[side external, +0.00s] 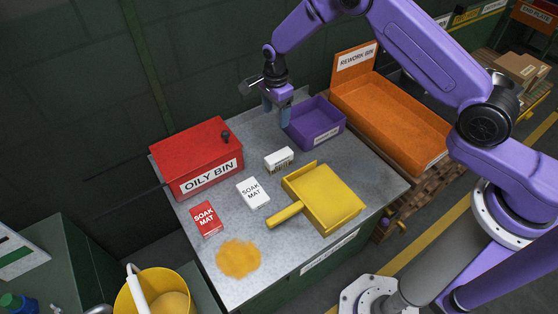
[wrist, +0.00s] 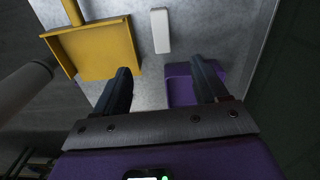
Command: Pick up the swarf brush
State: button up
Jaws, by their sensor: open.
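A small white block with a dark, bristle-like front (side external: 279,160) lies on the grey bench between the yellow dustpan and the purple bin. It looks like the swarf brush, though its marking is too small to read. In the wrist view it shows as a narrow white bar (wrist: 160,31), beyond my fingertips. My gripper (side external: 277,115) points down above the back of the bench, beside the purple bin. Its two fingers are spread with nothing between them in the wrist view (wrist: 160,72).
A purple bin (side external: 316,124) and orange rework bin (side external: 391,113) stand at back and right. A red oily bin (side external: 197,155) stands left. The yellow dustpan (side external: 325,198), white soak mat (side external: 253,193), red soak mat (side external: 206,219) and orange spill (side external: 238,258) occupy the front.

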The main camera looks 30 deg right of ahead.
jog(key=f, duration=0.2)
send_over(279, 155)
jog(key=shift+m, duration=0.4)
jog(key=f, duration=1.1)
jog(key=shift+w+a, duration=0.2)
jog(key=shift+a, duration=0.05)
jog(key=shift+s+d+f, duration=0.1)
jog(key=shift+d+f, duration=0.05)
jog(key=shift+f, duration=0.85)
jog(key=shift+s+d+f, duration=0.1)
jog(key=shift+d+f, duration=0.05)
jog(key=shift+f, duration=1.55)
grip_shut()
jog(key=shift+w+r, duration=0.1)
jog(key=shift+r, duration=0.1)
